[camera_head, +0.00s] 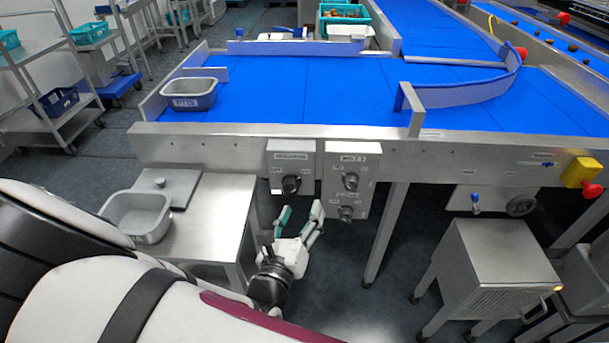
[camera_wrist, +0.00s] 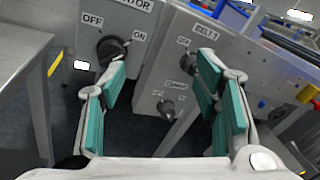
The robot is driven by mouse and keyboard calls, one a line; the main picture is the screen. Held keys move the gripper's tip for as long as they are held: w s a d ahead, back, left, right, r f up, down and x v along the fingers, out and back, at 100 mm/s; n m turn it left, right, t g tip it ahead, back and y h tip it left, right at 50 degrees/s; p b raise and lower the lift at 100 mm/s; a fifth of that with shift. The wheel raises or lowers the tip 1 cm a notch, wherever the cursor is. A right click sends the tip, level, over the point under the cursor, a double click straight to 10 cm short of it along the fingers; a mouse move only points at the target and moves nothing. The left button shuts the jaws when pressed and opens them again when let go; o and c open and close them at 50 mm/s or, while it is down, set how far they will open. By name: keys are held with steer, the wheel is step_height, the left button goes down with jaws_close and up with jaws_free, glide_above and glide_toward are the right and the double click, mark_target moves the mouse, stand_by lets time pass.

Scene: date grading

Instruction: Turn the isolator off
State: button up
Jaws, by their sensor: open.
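The isolator is a grey box (camera_head: 291,160) on the front of the conveyor frame, with a black rotary knob (camera_head: 291,184). In the wrist view the isolator knob (camera_wrist: 110,48) sits between an OFF label on its left and an ON label on its right. Which label the knob points to is not clear. My gripper (camera_head: 301,211) is open and empty, just below and in front of the control boxes. In the wrist view my gripper (camera_wrist: 163,72) has its left finger just below the isolator knob, apparently apart from it.
A steel side table (camera_head: 210,220) with a grey tub (camera_head: 140,215) stands at left. A steel cabinet (camera_head: 490,265) and a red emergency button (camera_head: 593,191) are at right.

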mark_target(291, 193)
steer(key=a+f+n+t+y, duration=0.1)
steer(key=a+f+n+y, duration=0.2)
steer(key=f+n+y, duration=0.15)
steer(key=shift+n, duration=0.35)
steer(key=w+b, duration=0.1)
steer(key=w, duration=0.7)
steer(key=w+b, duration=0.1)
steer(key=w, duration=0.3)
steer(key=shift+w+d+f+b, duration=0.25)
steer(key=shift+w+f+b, duration=0.05)
steer(key=shift+f+b, duration=0.1)
steer(key=c, duration=1.1)
